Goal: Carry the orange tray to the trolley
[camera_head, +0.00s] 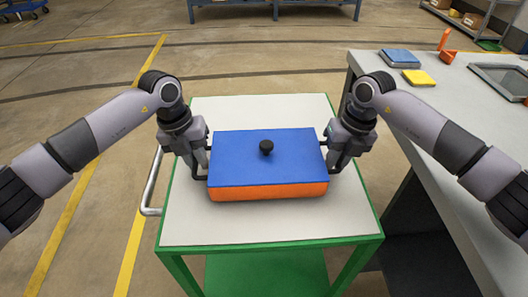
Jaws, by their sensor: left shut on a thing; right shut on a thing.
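My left gripper (203,167) is shut on the tray's left side. My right gripper (332,159) is shut on its right side. The tray looks level, and its inside is hidden by the lid.
A grey worktable (430,130) stands close at the right, with small blue and yellow items (418,77) and an orange piece on it. The trolley's handle (152,185) is on its left. Open floor with yellow lines lies at the left.

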